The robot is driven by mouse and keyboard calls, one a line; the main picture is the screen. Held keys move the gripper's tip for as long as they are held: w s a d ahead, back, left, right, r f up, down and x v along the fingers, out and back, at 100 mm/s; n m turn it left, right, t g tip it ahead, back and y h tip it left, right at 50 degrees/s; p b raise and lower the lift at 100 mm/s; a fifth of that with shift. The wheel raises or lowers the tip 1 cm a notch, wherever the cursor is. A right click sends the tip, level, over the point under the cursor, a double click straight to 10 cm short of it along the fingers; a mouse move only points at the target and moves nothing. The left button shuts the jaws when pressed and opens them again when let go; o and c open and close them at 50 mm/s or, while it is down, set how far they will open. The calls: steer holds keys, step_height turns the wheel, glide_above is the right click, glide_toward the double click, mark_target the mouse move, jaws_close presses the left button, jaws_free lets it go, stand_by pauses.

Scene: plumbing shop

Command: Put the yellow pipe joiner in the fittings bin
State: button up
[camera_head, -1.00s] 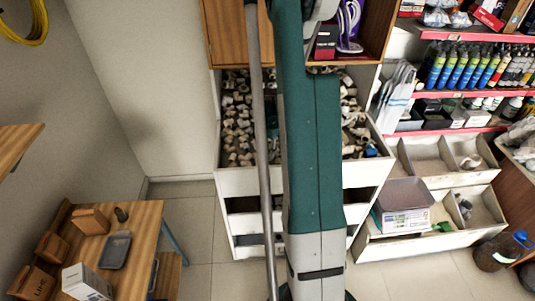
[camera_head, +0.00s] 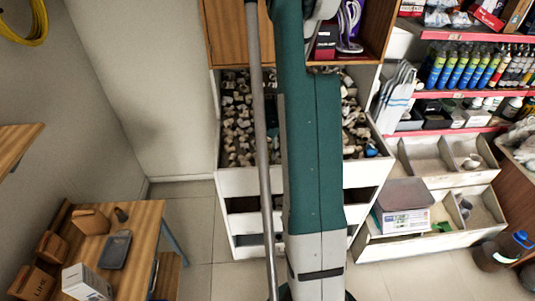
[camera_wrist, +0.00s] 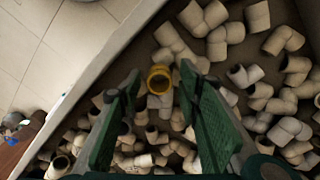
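The yellow pipe joiner (camera_wrist: 160,78) is a short ring-like piece in the wrist view. It appears among white fittings inside a white-walled bin (camera_wrist: 107,50), near the bin's wall. My gripper (camera_wrist: 159,72) has two green fingers spread wide, one on each side of the joiner in the picture, with a gap on both sides. The gripper looks open and empty. In the head view, my arm hides the gripper, the joiner and the middle of the white bin (camera_head: 247,182), which is full of pale fittings.
A wooden table (camera_head: 145,225) with boxes and a dark tray (camera_head: 115,250) stands at lower left. Shelves with spray bottles (camera_head: 460,69) and low white bins (camera_head: 425,155) are at right. Tiled floor is free at left.

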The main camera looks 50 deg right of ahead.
step_height(320, 180, up, 12)
steer(key=b, duration=0.1)
steer(key=shift+f, duration=0.2)
stand_by(0.5)
stand_by(0.6)
steer(key=shift+a, duration=0.1)
steer(key=a+r+n+t+h, duration=0.15)
steer(key=a+r+n, duration=0.25)
steer(key=a+r, duration=0.7)
steer(key=a+r+n+t, duration=0.2)
steer(key=a+r+n, duration=0.3)
steer(key=a, duration=1.1)
steer(key=s+a+r+n+t, duration=0.1)
steer(key=s+a+n, duration=0.3)
steer(key=a, duration=0.6)
steer(key=s+a+r+n+t+y, duration=0.1)
steer(key=s+a+r+n+t, duration=0.1)
steer(key=s+a+n, duration=0.3)
steer(key=s+a, duration=0.3)
steer(key=a, duration=0.3)
steer(key=shift+a+r+t, duration=0.2)
steer(key=shift+a+t, duration=0.1)
steer(key=shift+t, duration=0.05)
